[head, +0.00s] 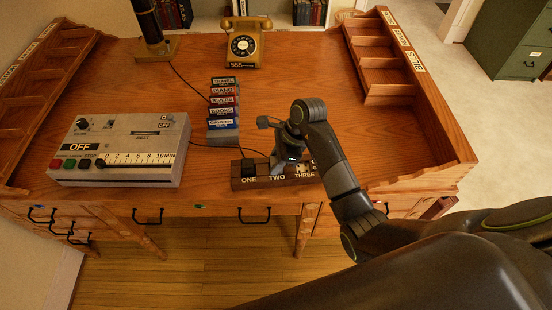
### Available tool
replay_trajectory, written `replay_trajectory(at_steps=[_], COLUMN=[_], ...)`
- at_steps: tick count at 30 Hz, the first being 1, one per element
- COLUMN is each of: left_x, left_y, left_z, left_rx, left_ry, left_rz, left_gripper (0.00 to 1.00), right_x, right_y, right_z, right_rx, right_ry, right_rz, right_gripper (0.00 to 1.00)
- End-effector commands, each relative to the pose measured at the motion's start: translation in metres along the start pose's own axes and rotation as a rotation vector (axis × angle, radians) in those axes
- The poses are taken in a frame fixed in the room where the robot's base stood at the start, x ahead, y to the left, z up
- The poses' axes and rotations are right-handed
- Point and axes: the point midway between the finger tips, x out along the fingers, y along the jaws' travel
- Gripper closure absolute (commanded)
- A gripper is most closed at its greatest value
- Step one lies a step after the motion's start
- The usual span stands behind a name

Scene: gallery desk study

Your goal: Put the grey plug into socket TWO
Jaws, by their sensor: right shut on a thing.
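My right gripper (278,164) points down over the strip at socket TWO. It is shut on the grey plug, which is mostly hidden by the fingers and wrist. I cannot tell whether the plug is seated in the socket or just above it. A black plug (249,167) stands at socket ONE. My left gripper is not in view.
A grey control box (125,165) marked OFF stands at the left. A stack of labelled cartridges (223,105) is behind the strip. A yellow telephone (246,45) sits at the back. Wooden racks (400,90) flank the desk. The desk's middle right is clear.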

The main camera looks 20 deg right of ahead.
Motion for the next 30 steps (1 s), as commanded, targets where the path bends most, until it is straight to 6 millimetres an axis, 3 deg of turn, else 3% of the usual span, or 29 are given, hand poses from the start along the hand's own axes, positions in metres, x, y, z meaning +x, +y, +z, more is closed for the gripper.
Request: replay_trajectory(at_steps=[10,11,16,25,30], left_x=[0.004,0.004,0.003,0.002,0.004], left_y=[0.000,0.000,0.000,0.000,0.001], left_z=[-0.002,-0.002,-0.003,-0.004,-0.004], left_rx=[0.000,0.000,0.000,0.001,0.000], left_ry=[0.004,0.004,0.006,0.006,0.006], left_rz=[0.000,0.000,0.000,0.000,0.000], left_gripper=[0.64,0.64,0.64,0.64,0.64], right_x=[0.005,0.004,0.003,0.002,-0.013], right_y=[0.000,0.000,0.000,0.000,-0.001], right_z=[-0.002,-0.002,-0.001,-0.001,-0.001], right_rx=[-0.001,-0.001,-0.001,-0.001,-0.003], right_ry=[-0.001,-0.001,0.000,0.000,-0.001], right_rz=[0.000,0.000,0.000,0.000,-0.004], right_gripper=[0.91,0.66,0.46,0.46,0.46])
